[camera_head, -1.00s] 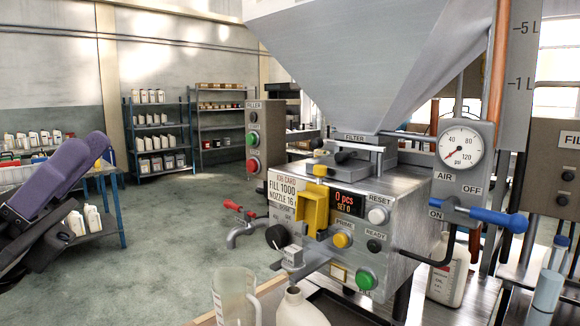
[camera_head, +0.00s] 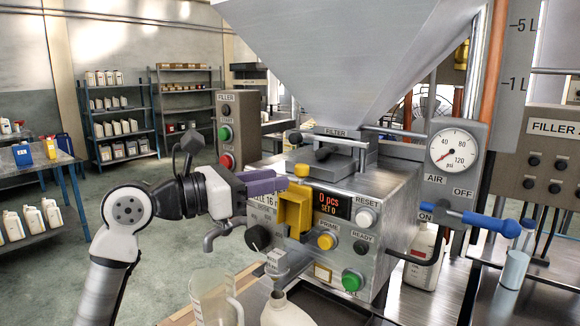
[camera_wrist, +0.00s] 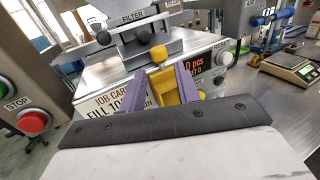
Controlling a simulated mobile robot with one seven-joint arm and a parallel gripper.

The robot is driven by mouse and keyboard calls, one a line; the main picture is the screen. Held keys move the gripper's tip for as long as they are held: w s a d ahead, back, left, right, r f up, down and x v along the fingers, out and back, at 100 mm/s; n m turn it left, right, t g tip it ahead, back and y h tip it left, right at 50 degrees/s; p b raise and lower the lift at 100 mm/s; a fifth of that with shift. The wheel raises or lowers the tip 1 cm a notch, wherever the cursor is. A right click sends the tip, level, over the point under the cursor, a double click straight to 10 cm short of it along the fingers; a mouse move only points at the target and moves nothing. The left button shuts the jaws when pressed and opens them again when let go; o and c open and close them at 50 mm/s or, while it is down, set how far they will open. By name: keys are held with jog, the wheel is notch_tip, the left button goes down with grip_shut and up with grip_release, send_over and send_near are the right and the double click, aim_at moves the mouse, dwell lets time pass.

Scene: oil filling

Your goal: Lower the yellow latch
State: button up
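The yellow latch (camera_head: 294,212) is a bracket-shaped piece on the front of the steel filler unit, left of the red display. A round yellow knob (camera_head: 301,170) sits above it. My gripper (camera_head: 270,183) is just left of the latch's upper part, its purple fingers pointing at the filler front. In the wrist view, my gripper (camera_wrist: 163,72) has its fingers spread, with the latch (camera_wrist: 173,86) showing between them and the knob (camera_wrist: 158,53) just beyond. Contact with the latch cannot be told. The gripper partly covers the job card label.
Above the unit hangs a large grey hopper (camera_head: 335,60). A tap (camera_head: 222,232), a clear jug (camera_head: 212,295) and a white bottle (camera_head: 285,308) are below the filler front. A blue air lever (camera_head: 490,222) sticks out at right.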

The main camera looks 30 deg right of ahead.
aim_at(290, 194)
jog(key=shift+s+d+p, duration=0.1)
jog(key=shift+d+p, duration=0.4)
jog(key=shift+d, duration=1.8)
grip_shut()
